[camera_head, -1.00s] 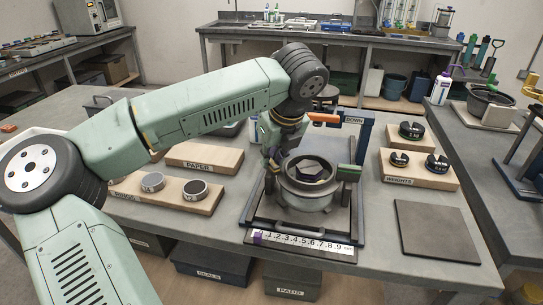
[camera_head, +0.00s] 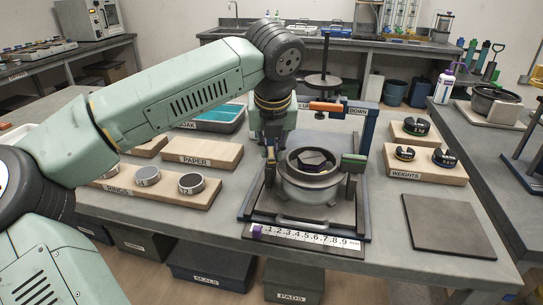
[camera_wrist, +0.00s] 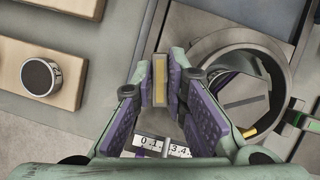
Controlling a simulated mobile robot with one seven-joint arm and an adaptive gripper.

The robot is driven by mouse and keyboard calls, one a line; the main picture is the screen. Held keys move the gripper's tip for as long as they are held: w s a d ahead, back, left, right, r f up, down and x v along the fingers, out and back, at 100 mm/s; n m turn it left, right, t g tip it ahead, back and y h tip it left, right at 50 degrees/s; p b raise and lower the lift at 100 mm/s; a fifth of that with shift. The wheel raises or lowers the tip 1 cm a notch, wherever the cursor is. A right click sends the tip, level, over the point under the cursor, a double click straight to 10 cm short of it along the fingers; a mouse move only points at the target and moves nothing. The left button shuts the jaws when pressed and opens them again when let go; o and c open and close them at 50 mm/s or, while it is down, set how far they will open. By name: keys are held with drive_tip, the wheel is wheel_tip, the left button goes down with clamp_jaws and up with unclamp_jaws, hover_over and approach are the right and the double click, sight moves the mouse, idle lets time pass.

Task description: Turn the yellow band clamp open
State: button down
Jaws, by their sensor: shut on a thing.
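The yellow band clamp (camera_wrist: 160,80) shows in the wrist view as a short upright yellow bar in a dark frame. My gripper (camera_wrist: 159,82) is shut on it, one finger on each side. In the head view my gripper (camera_head: 271,150) points down at the left side of the round metal pot (camera_head: 308,195); its fingers hide most of the clamp there. The pot's open ring (camera_wrist: 240,60) is to the right of my fingers in the wrist view, with a dark piece inside.
A green block (camera_head: 353,162) is at the pot's right, and an orange bar (camera_head: 326,106) spans towards the blue DOWN post (camera_head: 364,130). A numbered strip (camera_head: 305,240) lies in front. A ring board (camera_head: 150,190) is left, a weights board (camera_head: 425,165) right. A dark mat (camera_head: 448,225) is bare.

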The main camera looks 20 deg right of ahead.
drive_tip(key=shift+w+m+g+h+b, duration=0.1)
drive_tip(key=shift+m+g+h+b, duration=0.35)
drive_tip(key=shift+m, duration=1.05)
drive_tip(key=c, duration=1.9)
unclamp_jaws()
drive_tip(key=shift+a+r, duration=0.1)
drive_tip(key=v, duration=1.2)
drive_tip(key=shift+a, duration=0.1)
